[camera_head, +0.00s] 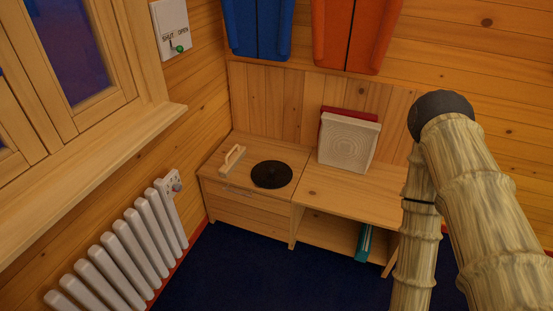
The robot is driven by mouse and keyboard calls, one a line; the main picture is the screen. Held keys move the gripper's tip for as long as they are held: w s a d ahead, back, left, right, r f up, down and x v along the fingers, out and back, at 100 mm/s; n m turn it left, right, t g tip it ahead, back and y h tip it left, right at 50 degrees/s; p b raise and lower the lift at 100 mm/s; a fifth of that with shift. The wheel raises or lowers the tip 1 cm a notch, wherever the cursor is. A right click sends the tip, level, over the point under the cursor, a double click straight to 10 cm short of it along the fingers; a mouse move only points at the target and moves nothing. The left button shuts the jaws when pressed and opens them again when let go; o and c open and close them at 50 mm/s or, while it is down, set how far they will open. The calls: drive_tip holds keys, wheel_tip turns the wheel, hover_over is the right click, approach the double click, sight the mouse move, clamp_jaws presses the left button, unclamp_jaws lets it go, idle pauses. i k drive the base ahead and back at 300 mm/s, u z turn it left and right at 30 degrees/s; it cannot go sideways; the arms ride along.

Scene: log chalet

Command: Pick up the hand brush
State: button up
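A pale object with an arched handle (233,157) lies on the left part of the low wooden cabinet top, near the wall. It looks like the hand brush, but it is small and its bristles cannot be made out. It lies at a slant, with nothing on top of it. My gripper is not in view, so whether it is open or shut does not show.
On the low cabinet (252,212), a black disc (271,174) lies right of the brush. A white square box (347,142) leans before a red panel. A teal item (364,243) stands in the open shelf. A radiator (130,247) lines the left wall. Dark blue floor is clear in front.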

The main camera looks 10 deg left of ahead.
sight(230, 164)
drive_tip(key=z, duration=0.05)
drive_tip(key=i, duration=1.7)
drive_tip(key=u, duration=3.85)
drive_tip(key=k, duration=0.7)
drive_tip(key=z, duration=1.35)
